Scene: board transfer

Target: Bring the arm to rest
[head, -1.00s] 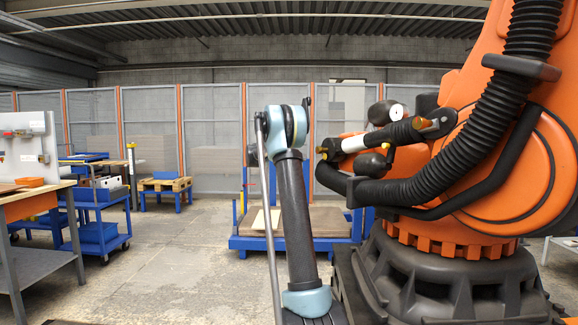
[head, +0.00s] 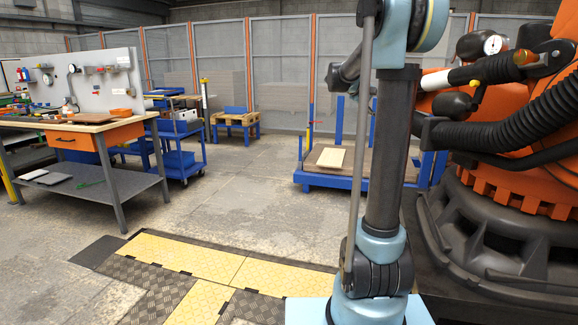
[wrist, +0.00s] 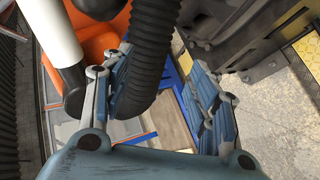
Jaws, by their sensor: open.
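My gripper (wrist: 162,98) is open in the wrist view, its two blue-grey fingers spread wide with nothing held between them. A black ribbed hose (wrist: 147,50) of the orange robot passes behind the gap between the fingers; I cannot tell how near it is. In the head view my arm (head: 388,150) stands upright right of centre, with a light blue joint at its top and another at its foot. The fingers cannot be made out in the head view.
The large orange robot (head: 520,195) stands close on the right. A blue platform (head: 325,181) behind my arm bears a pale board (head: 331,157). A workbench (head: 95,127) stands left, with a blue trolley (head: 178,157) beyond. Yellow floor plates (head: 195,258) lie in front; the middle floor is clear.

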